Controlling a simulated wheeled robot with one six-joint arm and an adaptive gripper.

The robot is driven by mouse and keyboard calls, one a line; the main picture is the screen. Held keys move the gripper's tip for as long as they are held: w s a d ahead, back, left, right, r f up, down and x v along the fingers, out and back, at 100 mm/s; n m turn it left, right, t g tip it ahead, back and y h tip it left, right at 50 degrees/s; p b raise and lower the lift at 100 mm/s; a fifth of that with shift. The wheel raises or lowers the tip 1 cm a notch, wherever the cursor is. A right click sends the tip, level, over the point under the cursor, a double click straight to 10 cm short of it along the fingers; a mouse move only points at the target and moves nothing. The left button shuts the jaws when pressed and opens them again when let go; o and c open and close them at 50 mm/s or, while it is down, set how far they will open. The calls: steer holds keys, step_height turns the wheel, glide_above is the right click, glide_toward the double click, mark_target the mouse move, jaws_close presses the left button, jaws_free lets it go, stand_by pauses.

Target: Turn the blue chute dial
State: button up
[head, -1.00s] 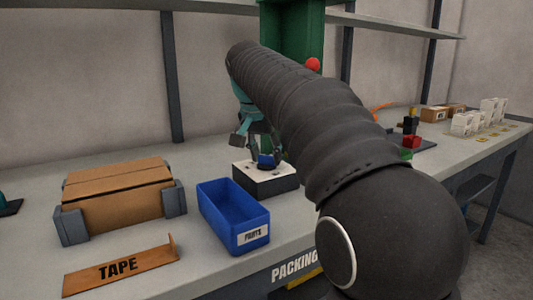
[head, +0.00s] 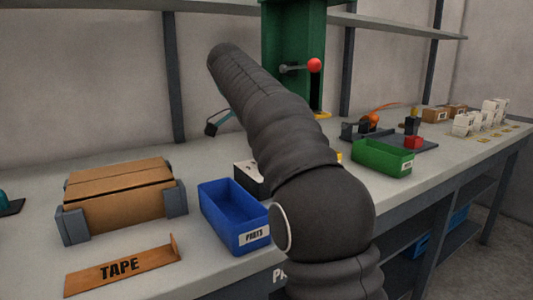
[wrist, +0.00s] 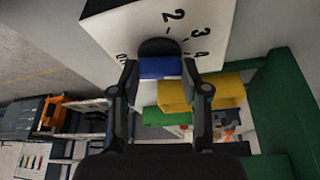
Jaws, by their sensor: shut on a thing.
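The blue chute dial (wrist: 160,68) shows in the wrist view, with a dark round part just above it, on the white numbered face of the dial box (wrist: 205,18). The marks 2, 3 and 4 are readable beside it. My gripper (wrist: 160,72) has one finger on each side of the dial and is shut on it. In the head view the dial box (head: 246,175) shows only its left part, behind my arm. The dial and my fingertips are hidden there.
A blue parts bin (head: 232,222) stands close in front of the dial box. A cardboard box (head: 118,195) and an orange TAPE sign (head: 122,268) are to the left. A green bin (head: 382,158) is to the right. A green press column with a red-knobbed lever (head: 314,65) stands behind.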

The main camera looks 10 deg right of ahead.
steer(key=shift+m+g, duration=0.3)
steer(key=shift+m, duration=0.3)
steer(key=o, duration=1.1)
steer(key=shift+o, duration=0.2)
